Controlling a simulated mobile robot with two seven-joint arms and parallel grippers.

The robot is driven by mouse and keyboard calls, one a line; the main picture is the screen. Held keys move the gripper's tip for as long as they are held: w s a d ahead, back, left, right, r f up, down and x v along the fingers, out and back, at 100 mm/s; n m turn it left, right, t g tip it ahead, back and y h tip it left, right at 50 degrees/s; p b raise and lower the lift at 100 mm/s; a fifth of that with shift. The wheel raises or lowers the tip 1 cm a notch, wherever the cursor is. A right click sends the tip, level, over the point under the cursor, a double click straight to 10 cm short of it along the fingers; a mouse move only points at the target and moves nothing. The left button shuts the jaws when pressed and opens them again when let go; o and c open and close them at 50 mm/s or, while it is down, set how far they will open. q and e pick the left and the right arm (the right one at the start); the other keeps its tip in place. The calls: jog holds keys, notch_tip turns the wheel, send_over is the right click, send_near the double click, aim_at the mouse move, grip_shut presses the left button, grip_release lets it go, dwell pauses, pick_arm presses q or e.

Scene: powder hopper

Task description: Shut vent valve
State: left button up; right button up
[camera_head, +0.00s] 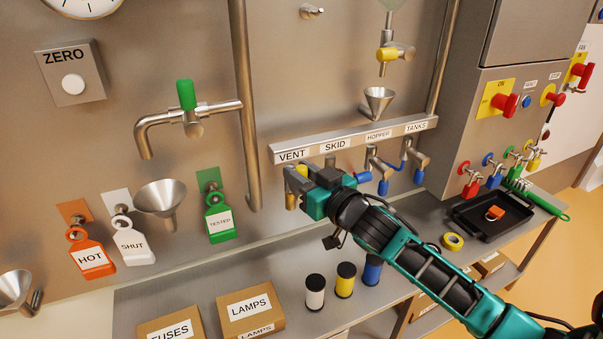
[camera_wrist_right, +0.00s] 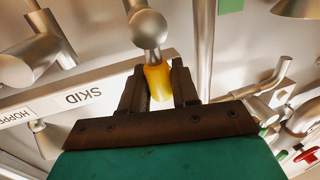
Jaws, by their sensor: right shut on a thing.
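The vent valve (camera_head: 291,190) is a metal body with a yellow handle (camera_head: 301,171), below the VENT label (camera_head: 292,156) on the rail. My right gripper (camera_head: 306,182) reaches it from the right and hides part of it. In the right wrist view, which is upside down, the yellow handle (camera_wrist_right: 157,83) sits between the two dark fingers of my right gripper (camera_wrist_right: 158,88), and they are shut on it. My left gripper is not in view.
Other valves with blue handles (camera_head: 363,177) hang to the right under HOPPER and TANKS. A funnel (camera_head: 160,199) and hanging tags are to the left. Below stands a bench with spools (camera_head: 345,281), a roll of yellow tape (camera_head: 453,242) and a black tray (camera_head: 466,216).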

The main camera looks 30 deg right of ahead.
grip_shut()
jog(key=shift+a+r+n+p, duration=0.2)
jog(key=shift+n+p, duration=0.1)
jog(key=shift+p, duration=0.4)
pick_arm(q)
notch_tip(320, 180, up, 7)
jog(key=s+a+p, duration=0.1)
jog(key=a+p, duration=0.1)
jog(key=p, duration=0.7)
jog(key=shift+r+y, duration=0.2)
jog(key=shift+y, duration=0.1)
pick_arm(e)
jog(key=a+f+n+g+h, duration=0.2)
jog(key=a+f+n+h, duration=0.2)
jog(key=n, duration=1)
jog(key=shift+w+a+f+n, duration=0.15)
jog(key=shift+a+f+n, duration=0.25)
jog(key=shift+f, duration=0.5)
